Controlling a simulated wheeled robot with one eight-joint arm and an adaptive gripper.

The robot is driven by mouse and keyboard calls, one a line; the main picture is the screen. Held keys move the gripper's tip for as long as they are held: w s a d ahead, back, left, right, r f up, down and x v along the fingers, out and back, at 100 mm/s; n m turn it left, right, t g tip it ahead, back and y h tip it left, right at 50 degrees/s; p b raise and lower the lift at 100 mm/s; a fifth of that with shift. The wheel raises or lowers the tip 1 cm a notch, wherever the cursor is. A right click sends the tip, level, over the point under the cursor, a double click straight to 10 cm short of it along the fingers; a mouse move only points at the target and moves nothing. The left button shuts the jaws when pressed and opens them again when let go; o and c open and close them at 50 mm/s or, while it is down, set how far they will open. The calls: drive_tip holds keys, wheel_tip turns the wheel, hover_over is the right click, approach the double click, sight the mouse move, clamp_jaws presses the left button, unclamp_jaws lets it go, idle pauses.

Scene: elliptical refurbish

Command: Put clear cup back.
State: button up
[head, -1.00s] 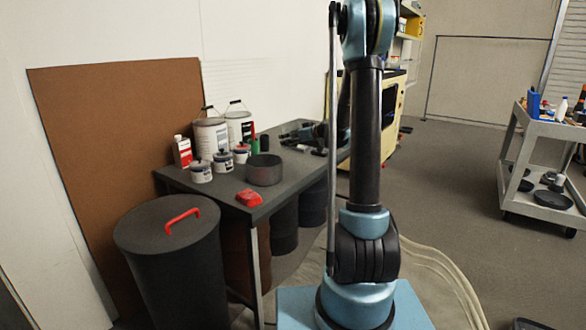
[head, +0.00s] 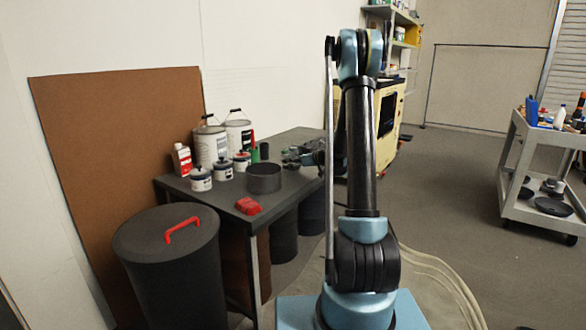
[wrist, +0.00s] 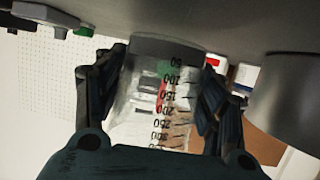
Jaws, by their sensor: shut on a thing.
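The clear cup (wrist: 150,120) shows in the wrist view, with black measuring marks down its side and a grey band at its end near the dark tabletop. My gripper (wrist: 158,95) has one finger on each side of the cup and is shut on it. The picture is upside down, with the tabletop along its top. I cannot tell whether the cup touches the table. In the head view my gripper (head: 295,156) is low over the right part of the dark table (head: 295,140), partly behind my arm. The cup is not clear there.
A dark round pot (head: 264,179) and a red object (head: 248,206) are near the table's front. Paint cans (head: 210,146), small jars (head: 201,179) and a red-white bottle (head: 182,160) stand at the left. A lidded bin (head: 170,260) stands before the table; a cart (head: 540,205) is at right.

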drive_tip(key=shift+f, duration=0.95)
drive_tip(key=o, duration=1.1)
drive_tip(key=shift+o, duration=0.2)
